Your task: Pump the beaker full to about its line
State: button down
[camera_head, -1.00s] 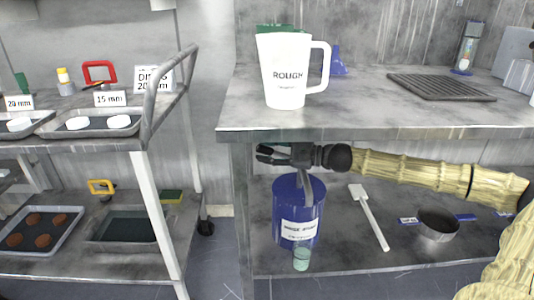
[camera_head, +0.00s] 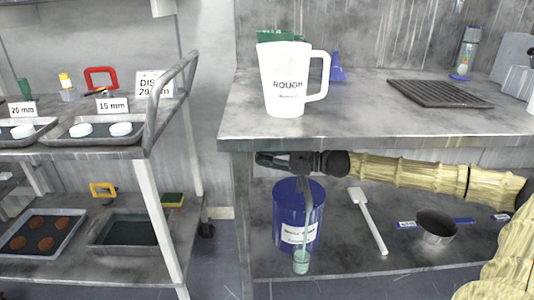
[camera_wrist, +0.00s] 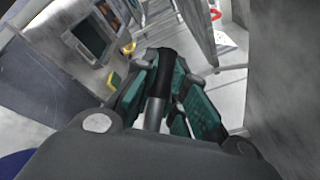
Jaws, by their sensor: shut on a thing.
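The small greenish clear beaker (camera_head: 301,263) stands at the front of the blue drum (camera_head: 290,208) on the lower shelf. Its line and liquid level are too small to read. A grey pump spout (camera_head: 307,190) comes down over the drum's front. A thin pale streak, seemingly liquid, runs from it towards the beaker. My gripper (camera_head: 274,160) is above the drum, under the bench top. In the wrist view, my gripper (camera_wrist: 168,95) is shut on the black pump handle (camera_wrist: 166,62), with a grey rod below it. The handle is hidden in the head view.
The bench top (camera_head: 360,128) lies close above my gripper and arm. A white jug (camera_head: 287,80) stands on it. A white scraper (camera_head: 368,220) and metal pan (camera_head: 437,226) lie right of the drum. A trolley with trays (camera_head: 130,232) stands left.

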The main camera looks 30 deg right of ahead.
jog(key=shift+f, duration=0.1)
jog(key=c, duration=1.5)
grip_release()
jog(key=shift+o, duration=0.2)
jog(key=shift+s+d, duration=0.1)
jog(key=shift+v, duration=5.9)
